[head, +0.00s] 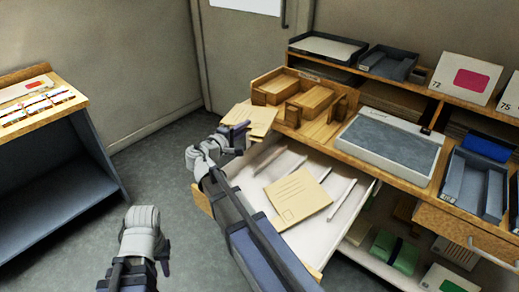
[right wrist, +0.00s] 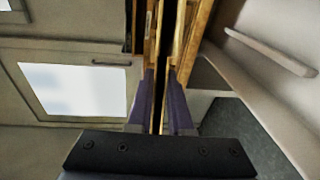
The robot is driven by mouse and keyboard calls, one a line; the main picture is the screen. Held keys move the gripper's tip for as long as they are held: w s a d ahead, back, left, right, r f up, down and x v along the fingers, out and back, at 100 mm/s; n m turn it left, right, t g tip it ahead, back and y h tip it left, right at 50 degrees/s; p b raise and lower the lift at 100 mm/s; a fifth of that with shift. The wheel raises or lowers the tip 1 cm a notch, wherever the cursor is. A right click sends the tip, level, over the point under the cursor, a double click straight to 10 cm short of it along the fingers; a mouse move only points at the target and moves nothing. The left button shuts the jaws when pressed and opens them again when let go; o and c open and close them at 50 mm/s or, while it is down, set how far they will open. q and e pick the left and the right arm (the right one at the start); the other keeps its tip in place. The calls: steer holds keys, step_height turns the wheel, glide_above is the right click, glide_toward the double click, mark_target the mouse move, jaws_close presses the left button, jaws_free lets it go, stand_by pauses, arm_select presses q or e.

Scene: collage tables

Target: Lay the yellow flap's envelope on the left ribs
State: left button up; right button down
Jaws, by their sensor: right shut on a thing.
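My right gripper (head: 240,137) is shut on a tan envelope (head: 256,119) in the head view, held beside the wooden sorter at the counter's left end. In the right wrist view the fingers (right wrist: 163,95) close on its thin edge (right wrist: 160,40). No yellow flap shows on it. Another tan envelope (head: 297,196), with printed lines, lies face up in the open white drawer (head: 250,190). Pale ribs stand in the drawer, one left rib (head: 267,162) behind my right gripper. My left gripper (head: 160,262) hangs low over the floor, empty, its jaw opening unclear.
The wooden sorter (head: 300,95) and a grey-topped scale-like box (head: 392,140) stand on the counter. Dark trays (head: 475,185) stand at right. Below the drawer is a shelf with green packs (head: 395,252). A separate table (head: 40,105) stands at left, with open floor between.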

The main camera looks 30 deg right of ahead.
steer(key=s+f+m+g+h, duration=0.1)
steer(key=s+f+m+g, duration=0.1)
steer(key=s+m+g, duration=0.6)
steer(key=shift+w+d+f+n+t+b, duration=0.2)
steer(key=shift+d+f+n+b, duration=0.6)
steer(key=shift+f+b, duration=1.2)
steer(key=shift+w+d+f+n+t+b, duration=0.1)
steer(key=shift+d+f+n+t+b, duration=0.2)
steer(key=shift+d+f+b, duration=1.3)
steer(key=shift+w+d+f+n+t+b, duration=0.15)
steer(key=shift+d+f+n+b, duration=0.5)
steer(key=shift+f+b, duration=1.7)
steer(key=shift+s+r, duration=0.1)
steer(key=shift+s, duration=0.05)
steer(key=c, duration=0.8)
jaws_free()
steer(key=shift+o, duration=0.2)
steer(key=shift+p+v, duration=0.7)
steer(key=shift+v, duration=3.25)
